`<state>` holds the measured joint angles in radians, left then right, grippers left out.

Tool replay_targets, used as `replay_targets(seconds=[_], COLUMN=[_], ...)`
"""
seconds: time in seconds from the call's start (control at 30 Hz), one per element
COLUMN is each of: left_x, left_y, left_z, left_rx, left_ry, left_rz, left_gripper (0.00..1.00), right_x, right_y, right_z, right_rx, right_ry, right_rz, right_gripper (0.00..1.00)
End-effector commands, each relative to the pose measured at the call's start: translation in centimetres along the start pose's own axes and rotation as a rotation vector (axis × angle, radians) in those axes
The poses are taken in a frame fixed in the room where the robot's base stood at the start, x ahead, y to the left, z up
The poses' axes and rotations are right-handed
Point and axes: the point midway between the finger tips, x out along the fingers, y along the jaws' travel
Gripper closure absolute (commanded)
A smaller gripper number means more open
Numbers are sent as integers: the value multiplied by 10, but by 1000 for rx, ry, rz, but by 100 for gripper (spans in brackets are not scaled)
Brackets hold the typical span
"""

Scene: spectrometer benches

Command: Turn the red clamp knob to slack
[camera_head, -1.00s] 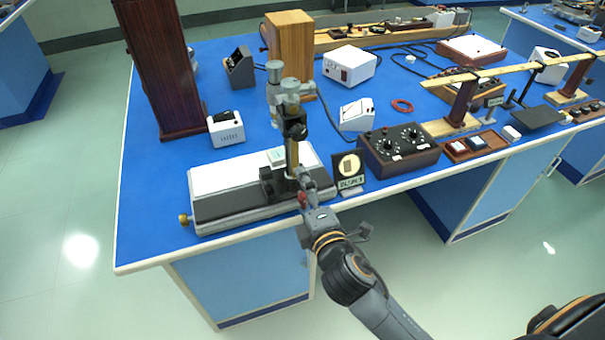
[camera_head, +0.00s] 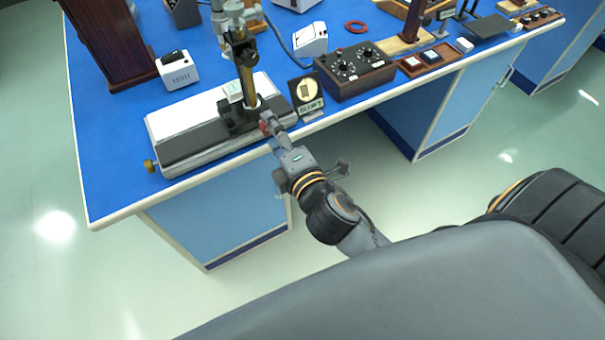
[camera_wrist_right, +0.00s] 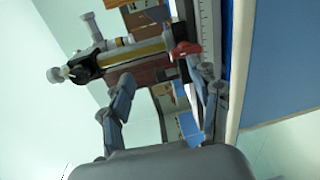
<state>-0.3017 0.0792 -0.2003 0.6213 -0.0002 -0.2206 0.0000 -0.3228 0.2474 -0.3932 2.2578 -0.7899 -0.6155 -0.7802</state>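The red clamp knob (camera_head: 264,127) is small and sits at the front foot of the instrument's upright post, at the bench's front edge. In the right wrist view the red knob (camera_wrist_right: 186,50) lies ahead of the fingertips, nearer the right-hand finger. My right gripper (camera_head: 271,130) reaches it from the front, and its fingers partly hide it in the head view. In the wrist view the right gripper (camera_wrist_right: 167,76) is open, with a clear gap between its fingers. I cannot tell whether a finger touches the knob. My left gripper is not in view.
The instrument's long base (camera_head: 185,155) lies along the bench front, with a brass knob (camera_head: 150,166) at its left end. A small black sign (camera_head: 307,95) and a dark dial box (camera_head: 357,72) stand to the right of the post. Open floor lies in front.

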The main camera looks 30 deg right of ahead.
Motion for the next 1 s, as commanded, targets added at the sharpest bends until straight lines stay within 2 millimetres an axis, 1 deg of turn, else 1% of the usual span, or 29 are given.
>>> replay_targets(seconds=[0.07, 0.27, 1.0], left_x=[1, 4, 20], left_y=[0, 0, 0], left_z=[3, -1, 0], left_rx=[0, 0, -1], left_ry=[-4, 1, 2], left_rz=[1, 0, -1], left_gripper=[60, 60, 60], right_x=[-6, -20, -72], right_y=[-3, -7, -15], right_z=[0, 0, 0], right_rx=[1, 1, 3], right_ry=[0, 0, 0], right_rz=[-4, -8, -10], right_gripper=[38, 38, 38])
